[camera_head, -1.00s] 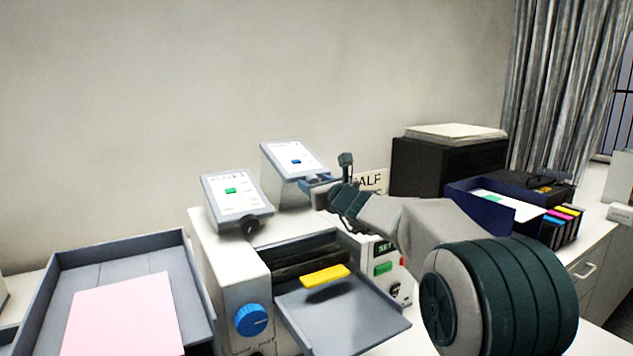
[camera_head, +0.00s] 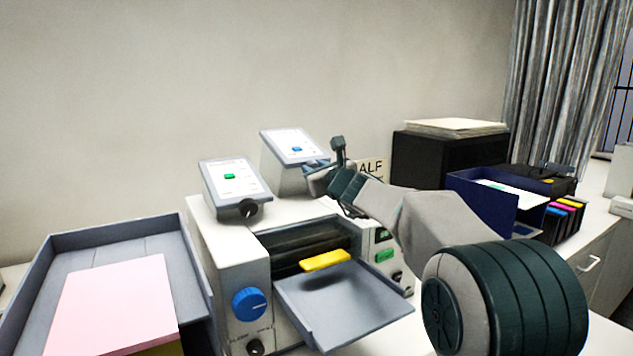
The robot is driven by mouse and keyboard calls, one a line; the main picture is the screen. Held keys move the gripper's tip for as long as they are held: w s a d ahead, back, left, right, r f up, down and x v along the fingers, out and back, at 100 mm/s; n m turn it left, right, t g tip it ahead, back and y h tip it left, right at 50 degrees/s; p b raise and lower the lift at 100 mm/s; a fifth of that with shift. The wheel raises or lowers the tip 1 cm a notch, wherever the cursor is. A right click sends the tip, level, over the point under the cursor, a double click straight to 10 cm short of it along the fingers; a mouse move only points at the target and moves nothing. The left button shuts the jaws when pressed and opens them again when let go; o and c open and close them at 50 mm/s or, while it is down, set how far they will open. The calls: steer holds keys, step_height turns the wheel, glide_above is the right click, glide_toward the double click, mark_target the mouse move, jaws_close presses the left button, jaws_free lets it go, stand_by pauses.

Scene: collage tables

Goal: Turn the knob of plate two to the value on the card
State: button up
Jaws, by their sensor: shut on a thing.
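Two tilted plates with small screens stand on top of the white machine. The near left plate (camera_head: 234,182) has a green mark and a black knob (camera_head: 248,208) on its front edge. The far right plate (camera_head: 291,146) has a blue mark. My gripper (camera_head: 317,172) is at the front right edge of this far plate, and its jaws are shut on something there. The fingers hide the thing held, which appears to be that plate's knob. A card (camera_head: 371,169) reading "ALF", partly covered, stands behind my arm. The plates' small print is too small to read.
The white machine (camera_head: 228,262) has a blue dial (camera_head: 249,304), a grey tray (camera_head: 345,297) and a yellow bar (camera_head: 325,260). A grey bin (camera_head: 40,283) with pink paper (camera_head: 117,300) is at left. A black box (camera_head: 448,162) and blue tray (camera_head: 493,207) are at right.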

steer(key=n+b, duration=0.1)
steer(key=b, duration=0.2)
steer(key=n+t+h+b, duration=0.1)
steer(key=b, duration=0.2)
steer(key=shift+a+f, duration=0.1)
steer(key=shift+f, duration=0.25)
steer(key=n+h+b, duration=0.1)
steer(key=b, duration=0.2)
steer(key=shift+r+n+t, duration=0.1)
steer(key=shift+n+t, duration=0.2)
steer(key=shift+t, duration=0.1)
steer(key=shift+b, duration=0.6)
steer(key=shift+r+n, duration=0.15)
steer(key=shift+n, duration=0.25)
steer(key=o, duration=1)
steer(key=shift+s, duration=0.15)
steer(key=b+v, duration=0.4)
steer(key=v, duration=0.9)
steer(key=shift+s+b, duration=0.35)
steer(key=shift+b, duration=0.05)
